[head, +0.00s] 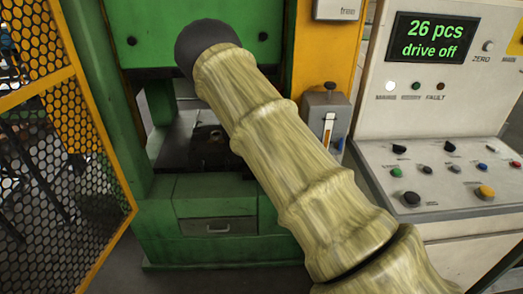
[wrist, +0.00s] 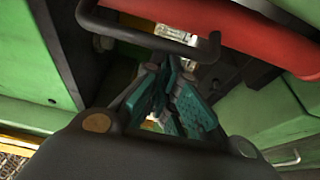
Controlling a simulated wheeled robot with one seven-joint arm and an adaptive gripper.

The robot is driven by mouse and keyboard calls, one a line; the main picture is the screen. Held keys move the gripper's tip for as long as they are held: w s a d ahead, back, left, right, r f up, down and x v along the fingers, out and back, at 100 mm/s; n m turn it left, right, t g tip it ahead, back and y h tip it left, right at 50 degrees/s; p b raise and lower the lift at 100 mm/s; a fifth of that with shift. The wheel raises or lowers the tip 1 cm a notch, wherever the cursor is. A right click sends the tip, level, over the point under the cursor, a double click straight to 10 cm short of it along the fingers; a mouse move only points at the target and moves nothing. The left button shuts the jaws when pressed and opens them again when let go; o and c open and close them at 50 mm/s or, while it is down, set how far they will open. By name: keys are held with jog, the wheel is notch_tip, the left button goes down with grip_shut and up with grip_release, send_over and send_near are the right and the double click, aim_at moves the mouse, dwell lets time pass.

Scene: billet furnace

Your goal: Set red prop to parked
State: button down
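The red prop (wrist: 240,28) shows in the wrist view as a thick red bar across the upper right. A dark bent bar (wrist: 150,38), like a handle, crosses just in front of it. My gripper (wrist: 172,75) has teal finger pads close together, with the tips just below the dark bar in the picture. I cannot tell whether they touch it or whether anything is between them. In the head view my arm hides the gripper, and I cannot make out the red prop there.
The green press (head: 205,190) has a dark opening behind my arm. A yellow mesh guard (head: 62,150) stands at left. At right is a control console (head: 440,165); its display (head: 431,38) reads "26 pcs drive off". A small lever box (head: 326,112) sits beside the press.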

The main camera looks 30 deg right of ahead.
jog(key=shift+s+d, duration=0.25)
jog(key=shift+d, duration=0.2)
jog(key=w+a, duration=0.1)
jog(key=a, duration=0.3)
jog(key=s+b, duration=0.2)
jog(key=s, duration=0.7)
jog(key=shift+s+b, duration=0.25)
jog(key=shift+b, duration=0.1)
jog(key=shift+f, duration=0.1)
